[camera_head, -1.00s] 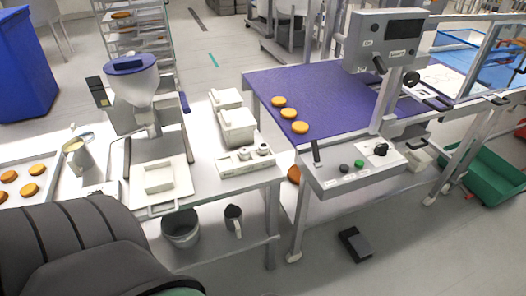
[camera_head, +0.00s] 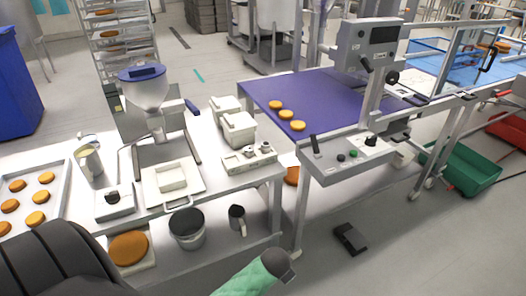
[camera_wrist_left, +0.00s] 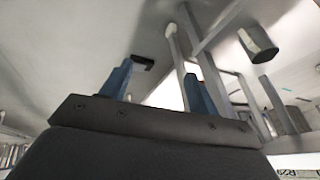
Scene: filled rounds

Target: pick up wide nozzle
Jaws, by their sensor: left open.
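A white nozzle holder (camera_head: 248,158) lies on the white work table, right of the depositor, with small round nozzle-like parts on top. I cannot tell which of them is the wide nozzle. My left gripper (camera_wrist_left: 157,88) shows in the left wrist view with its two blue fingers apart and nothing between them. In the head view its fingers do not show. The nozzle holder cannot be made out in the left wrist view. My right gripper is not in view.
The depositor with its hopper (camera_head: 146,93) stands on the work table (camera_head: 215,190). A white bin (camera_head: 172,178), jug (camera_head: 88,160) and biscuit tray (camera_head: 62,205) are left of the holder. A bucket (camera_head: 187,228) stands below. The purple belt (camera_head: 325,97) is at right.

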